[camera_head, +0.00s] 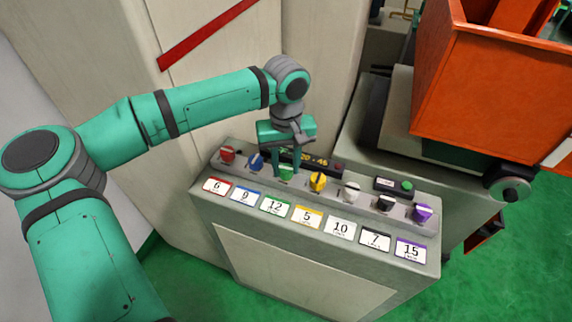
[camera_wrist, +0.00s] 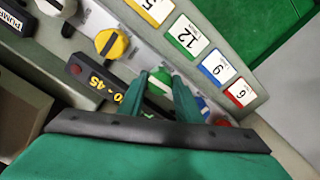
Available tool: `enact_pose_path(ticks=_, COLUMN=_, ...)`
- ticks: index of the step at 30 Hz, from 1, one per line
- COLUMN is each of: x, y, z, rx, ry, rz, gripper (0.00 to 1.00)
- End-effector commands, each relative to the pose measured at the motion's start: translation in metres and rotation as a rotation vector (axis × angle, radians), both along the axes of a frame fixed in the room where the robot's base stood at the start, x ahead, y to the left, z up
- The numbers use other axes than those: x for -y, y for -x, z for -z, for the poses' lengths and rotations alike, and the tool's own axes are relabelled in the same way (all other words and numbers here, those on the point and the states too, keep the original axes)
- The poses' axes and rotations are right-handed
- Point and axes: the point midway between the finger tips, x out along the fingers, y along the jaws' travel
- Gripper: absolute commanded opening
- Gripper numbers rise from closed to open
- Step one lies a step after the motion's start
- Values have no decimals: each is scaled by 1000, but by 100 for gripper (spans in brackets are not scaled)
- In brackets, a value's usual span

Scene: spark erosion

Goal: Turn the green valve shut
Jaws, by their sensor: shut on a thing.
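The green valve (camera_head: 286,172) is a small knob in a row of coloured knobs on the console top, behind the green-edged card marked 12 (camera_head: 273,206). In the wrist view the green valve (camera_wrist: 158,82) shows between my fingertips, partly hidden by them. My gripper (camera_head: 287,170) reaches down from above and is shut on the green valve. In the wrist view my gripper (camera_wrist: 165,84) has one finger on each side of the knob.
The blue knob (camera_head: 256,161) and yellow knob (camera_head: 317,181) stand close on either side. A dark bar with yellow lettering (camera_wrist: 95,80) lies just behind the row. An orange bin (camera_head: 490,90) stands at the right. Pale cabinet panels (camera_head: 90,50) rise behind.

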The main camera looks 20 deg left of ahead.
Motion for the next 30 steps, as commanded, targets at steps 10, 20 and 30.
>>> enact_pose_path(ticks=10, x=-5, y=-2, z=-2, rx=7, ry=-8, rz=89, gripper=8)
enact_pose_path(ticks=20, x=-5, y=-3, z=-2, rx=7, ry=-7, rz=97, gripper=8)
enact_pose_path(ticks=30, x=-3, y=-2, z=-1, rx=6, ry=-4, rz=100, gripper=50)
